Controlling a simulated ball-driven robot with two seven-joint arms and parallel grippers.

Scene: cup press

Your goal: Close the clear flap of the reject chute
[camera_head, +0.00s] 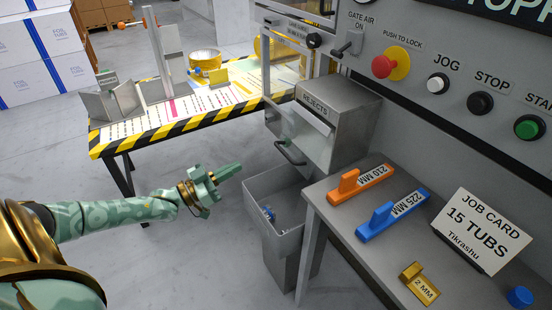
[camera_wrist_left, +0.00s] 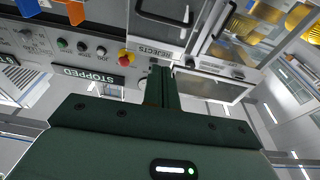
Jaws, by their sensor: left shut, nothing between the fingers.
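The reject chute (camera_head: 349,128) is a grey metal box labelled REJECTS, on the front of the machine. The chute also shows in the left wrist view (camera_wrist_left: 157,34), upside down, beyond my fingers. My left gripper (camera_head: 236,170) is shut and empty, left of and below the chute, apart from it. Its fingers also show in the left wrist view (camera_wrist_left: 162,86), pointing towards the chute. My right gripper is not in view.
A grey bin (camera_head: 275,235) with blue bits inside stands under the chute. A dark curved handle (camera_head: 290,153) sits left of the chute. A grey side table (camera_head: 345,222) holds orange and blue gauges. A striped-edge table (camera_head: 170,128) stands behind. Floor around my left arm is clear.

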